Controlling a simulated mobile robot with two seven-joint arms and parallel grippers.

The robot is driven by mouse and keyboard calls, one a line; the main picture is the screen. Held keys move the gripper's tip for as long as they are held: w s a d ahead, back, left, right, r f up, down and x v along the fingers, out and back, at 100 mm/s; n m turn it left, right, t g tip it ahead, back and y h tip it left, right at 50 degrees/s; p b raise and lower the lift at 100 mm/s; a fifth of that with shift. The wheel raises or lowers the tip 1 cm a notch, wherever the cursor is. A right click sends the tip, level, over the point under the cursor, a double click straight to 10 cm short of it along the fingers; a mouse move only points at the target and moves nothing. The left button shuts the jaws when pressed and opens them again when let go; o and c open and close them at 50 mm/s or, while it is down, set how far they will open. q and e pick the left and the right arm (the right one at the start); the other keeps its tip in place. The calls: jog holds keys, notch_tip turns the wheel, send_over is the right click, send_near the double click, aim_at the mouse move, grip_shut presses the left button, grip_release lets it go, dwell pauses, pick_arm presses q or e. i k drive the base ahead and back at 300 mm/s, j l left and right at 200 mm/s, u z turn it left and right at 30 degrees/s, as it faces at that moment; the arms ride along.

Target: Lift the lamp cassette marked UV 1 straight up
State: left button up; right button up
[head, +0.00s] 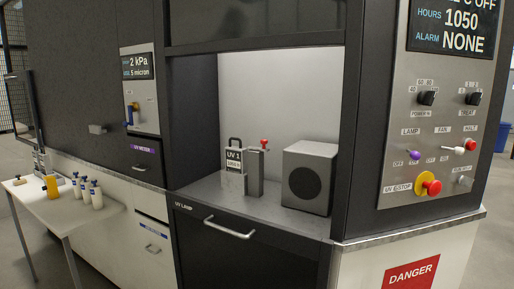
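The lamp cassette marked UV 1 (234,161) stands upright in the open bay, with a dark loop handle (235,141) on top. Its lower part sits in or behind a light grey block (233,184), so its bottom end is hidden. Neither of my grippers shows in the head view.
A grey box with a round dark opening (310,178) stands right of the cassette. The bay has side walls and an upper panel. A drawer handle (229,228) projects below. A control panel (440,120) is at right, a table with bottles (70,205) at left.

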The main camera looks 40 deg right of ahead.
aim_at(236, 160)
jog(key=z, duration=0.35)
jog(key=i+j+z, duration=0.7)
jog(key=k+l, duration=0.05)
